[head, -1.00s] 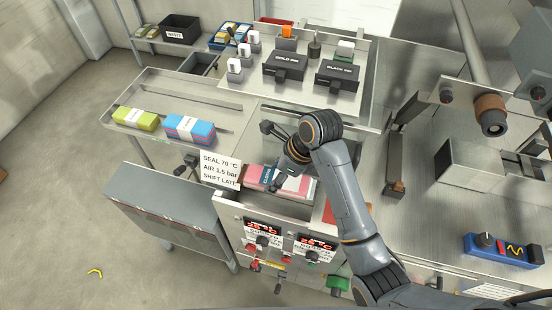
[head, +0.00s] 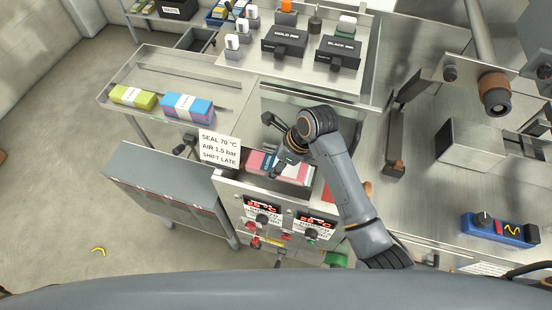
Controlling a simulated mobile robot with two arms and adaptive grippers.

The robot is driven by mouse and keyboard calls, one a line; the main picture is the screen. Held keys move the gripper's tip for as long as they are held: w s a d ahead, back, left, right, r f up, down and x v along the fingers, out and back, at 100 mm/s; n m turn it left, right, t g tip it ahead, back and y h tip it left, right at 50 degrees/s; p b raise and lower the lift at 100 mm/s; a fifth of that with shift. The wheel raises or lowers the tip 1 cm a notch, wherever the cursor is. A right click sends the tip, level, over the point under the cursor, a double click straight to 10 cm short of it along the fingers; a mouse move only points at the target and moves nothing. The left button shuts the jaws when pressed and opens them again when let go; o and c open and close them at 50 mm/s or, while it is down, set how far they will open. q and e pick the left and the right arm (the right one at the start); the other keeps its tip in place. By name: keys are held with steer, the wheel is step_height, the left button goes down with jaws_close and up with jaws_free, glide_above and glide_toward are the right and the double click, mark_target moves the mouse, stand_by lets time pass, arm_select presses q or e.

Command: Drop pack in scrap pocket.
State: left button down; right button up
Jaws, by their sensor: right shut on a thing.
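A pink pack with a white band (head: 296,172) sits at the opening behind the front panel of the steel machine. My right gripper (head: 277,166) is shut on its left part, and its arm comes over from the right. The gripper covers part of the pack, so I cannot tell whether the pack rests on anything. A red surface (head: 328,195) shows beside it, partly behind my arm. No pocket marked as scrap can be made out. My left gripper is not in view.
A steel side tray (head: 165,72) holds a yellow-green pack (head: 132,97) and a blue-and-red pack (head: 187,107). A sign (head: 219,148) stands left of the opening. Black blocks (head: 284,44) stand behind. A grey cabinet (head: 160,180) is at front left.

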steer(key=o, duration=1.1)
steer(key=v, duration=1.2)
steer(key=shift+s, duration=0.1)
